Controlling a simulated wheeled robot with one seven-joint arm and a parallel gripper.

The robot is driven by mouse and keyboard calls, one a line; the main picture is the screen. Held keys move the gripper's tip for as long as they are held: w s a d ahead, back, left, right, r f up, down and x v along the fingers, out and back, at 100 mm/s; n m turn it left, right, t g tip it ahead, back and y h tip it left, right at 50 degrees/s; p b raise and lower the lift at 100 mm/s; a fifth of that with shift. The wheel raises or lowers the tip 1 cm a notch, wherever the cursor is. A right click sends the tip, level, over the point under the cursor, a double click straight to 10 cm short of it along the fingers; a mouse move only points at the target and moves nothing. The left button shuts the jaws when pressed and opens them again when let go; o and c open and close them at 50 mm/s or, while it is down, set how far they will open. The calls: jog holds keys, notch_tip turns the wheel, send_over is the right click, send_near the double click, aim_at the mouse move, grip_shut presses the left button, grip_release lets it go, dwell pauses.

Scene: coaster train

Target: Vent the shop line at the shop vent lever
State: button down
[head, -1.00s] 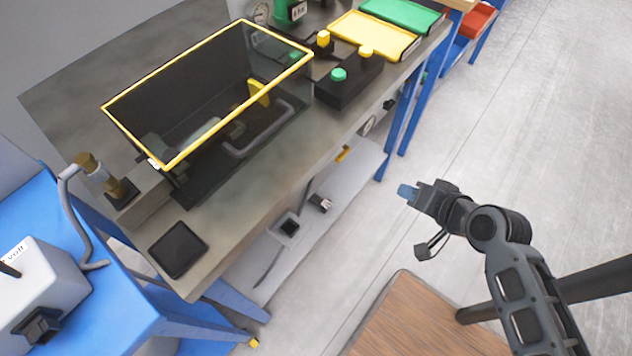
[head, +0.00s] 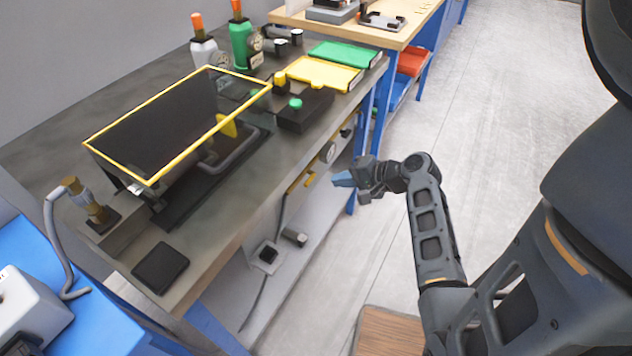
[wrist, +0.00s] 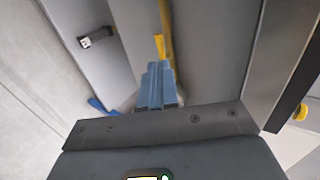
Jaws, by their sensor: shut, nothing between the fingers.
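A yellow lever-like part (head: 309,180) sits under the front edge of the bench, below a round gauge (head: 328,152). I take it for the shop vent lever, but no label is readable. In the wrist view a yellow bar (wrist: 166,18) lies just beyond my fingertips and runs to the top edge. My gripper (head: 343,179) has blue fingers, is shut and empty, and points left at the yellow part from the aisle side. In the wrist view the fingers (wrist: 156,72) are together; whether they touch the yellow bar I cannot tell.
The bench top (head: 215,225) overhangs the lower shelf (head: 285,265), which holds a small grey cylinder (head: 294,237). A yellow-rimmed clear guard (head: 205,130) stands on the bench. The aisle floor (head: 490,110) is clear.

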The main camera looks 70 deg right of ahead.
aim_at(309, 182)
jog(key=x, duration=0.8)
jog(key=shift+w+d+f, duration=0.15)
jog(key=shift+w+f, duration=0.05)
